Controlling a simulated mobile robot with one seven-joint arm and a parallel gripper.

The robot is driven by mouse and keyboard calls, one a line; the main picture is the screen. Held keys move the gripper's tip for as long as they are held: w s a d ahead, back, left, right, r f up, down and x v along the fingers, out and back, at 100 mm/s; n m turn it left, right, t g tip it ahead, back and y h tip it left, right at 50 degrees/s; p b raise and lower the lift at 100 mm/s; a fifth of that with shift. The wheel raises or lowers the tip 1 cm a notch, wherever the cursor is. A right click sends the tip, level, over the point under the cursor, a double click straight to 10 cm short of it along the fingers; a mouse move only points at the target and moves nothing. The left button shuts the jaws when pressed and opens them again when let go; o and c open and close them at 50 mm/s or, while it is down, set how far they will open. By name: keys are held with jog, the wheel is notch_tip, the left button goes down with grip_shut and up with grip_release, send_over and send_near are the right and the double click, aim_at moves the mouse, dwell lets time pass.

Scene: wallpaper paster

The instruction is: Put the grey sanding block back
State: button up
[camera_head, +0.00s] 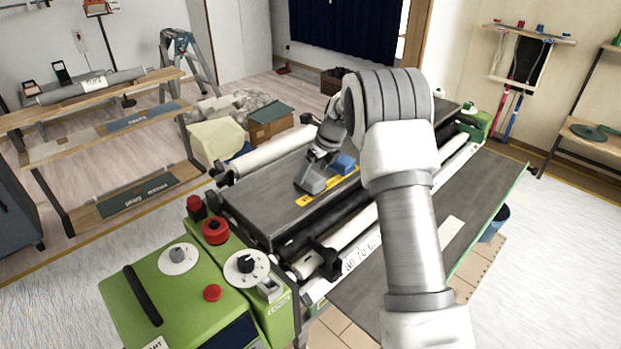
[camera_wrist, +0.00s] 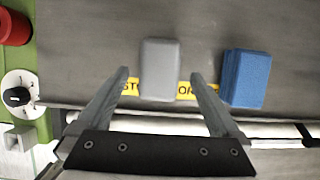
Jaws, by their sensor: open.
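The grey sanding block (camera_wrist: 160,70) lies on the dark flat top of the pasting machine (camera_wrist: 85,50), partly over a yellow strip with black lettering. In the head view the grey block (camera_head: 310,180) shows just below my gripper (camera_head: 319,160). In the wrist view my gripper (camera_wrist: 160,76) is open, with one finger on each side of the block and visible gaps between. The block does not look gripped. Whether the fingertips are down at its height is hard to tell.
A blue block (camera_wrist: 247,78) lies just right of my right finger in the wrist view. A red button (camera_wrist: 14,27) and a white dial (camera_wrist: 18,95) sit at the machine's left end. A white roller (camera_head: 268,153) runs along the far side. Shelves (camera_head: 110,130) stand at left.

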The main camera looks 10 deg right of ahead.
jog(key=s+d+r+n, duration=0.1)
jog(key=s+r+n, duration=0.2)
jog(key=s+r, duration=0.55)
jog(key=s+d+r+n, duration=0.1)
jog(key=s+r+n, duration=0.3)
jog(key=r, duration=0.7)
jog(key=s+a+n+t+h, duration=0.1)
jog(key=s+a+n+h, duration=0.1)
jog(key=s+n, duration=2)
jog(key=s, duration=0.8)
jog(key=shift+s+a+t+h, duration=0.3)
jog(key=shift+a+t, duration=0.1)
